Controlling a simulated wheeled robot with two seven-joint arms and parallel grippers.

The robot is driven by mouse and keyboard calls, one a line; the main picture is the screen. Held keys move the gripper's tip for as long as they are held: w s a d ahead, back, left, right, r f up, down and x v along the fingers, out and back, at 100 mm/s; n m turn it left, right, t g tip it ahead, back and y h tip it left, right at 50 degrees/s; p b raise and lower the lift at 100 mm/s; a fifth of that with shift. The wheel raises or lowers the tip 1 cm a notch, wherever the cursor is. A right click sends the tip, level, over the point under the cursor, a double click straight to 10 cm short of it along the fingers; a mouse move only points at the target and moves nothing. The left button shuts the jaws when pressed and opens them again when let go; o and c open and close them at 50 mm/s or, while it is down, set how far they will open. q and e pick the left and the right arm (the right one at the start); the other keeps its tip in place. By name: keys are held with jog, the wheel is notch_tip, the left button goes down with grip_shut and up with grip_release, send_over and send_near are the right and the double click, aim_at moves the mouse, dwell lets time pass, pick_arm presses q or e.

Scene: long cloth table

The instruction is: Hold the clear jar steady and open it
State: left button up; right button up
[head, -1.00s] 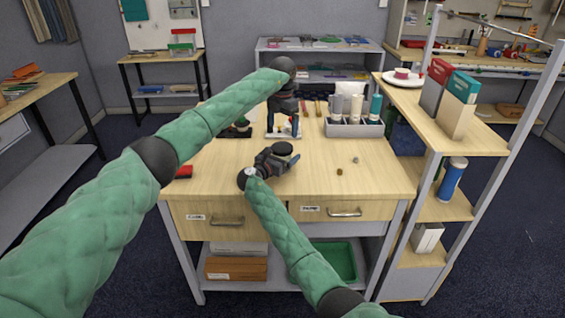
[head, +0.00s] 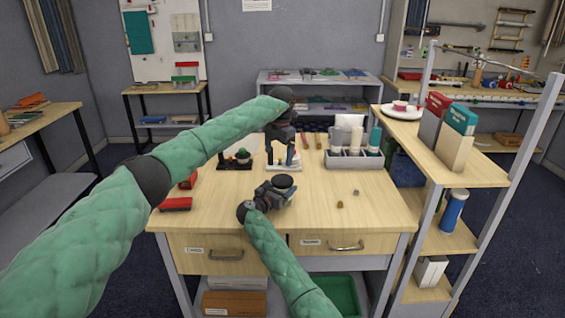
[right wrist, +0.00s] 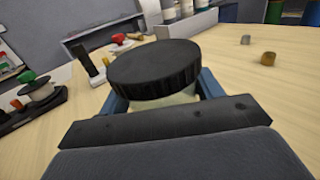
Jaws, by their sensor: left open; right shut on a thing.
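The clear jar (right wrist: 181,98) with a black ribbed lid (right wrist: 153,66) stands upright on the table in the right wrist view. Its lid also shows in the head view (head: 284,181). My right gripper (head: 284,193) is shut on the jar's body below the lid, its blue fingers on both sides in the right wrist view. The lid is on the jar. My left gripper (head: 282,160) is open above and behind the jar, pointing down, apart from the lid. Its fingertips are small in the head view.
A grey tray with bottles (head: 354,160) stands at the back right. Two small pieces (head: 340,205) lie right of the jar. Red objects (head: 176,204) are on the left, with a dark stand holding spools (head: 235,162) behind. The front right tabletop is clear.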

aim_at(282, 179)
pick_arm(q)
jog(key=shift+s+d+f+m, duration=0.15)
jog(key=shift+f+m, duration=0.3)
jog(key=shift+f, duration=0.05)
jog(key=shift+s+d+f+m, duration=0.15)
jog(key=shift+f+m, duration=0.3)
jog(key=shift+f, duration=0.05)
jog(key=shift+d+m+h, duration=0.35)
jog(key=shift+m+h, duration=0.05)
jog(key=shift+m, duration=0.3)
jog(key=shift+m, duration=0.3)
jog(key=shift+f, duration=4)
jog(key=c, duration=1)
jog(key=shift+n, duration=1.1)
jog(key=shift+r, duration=0.8)
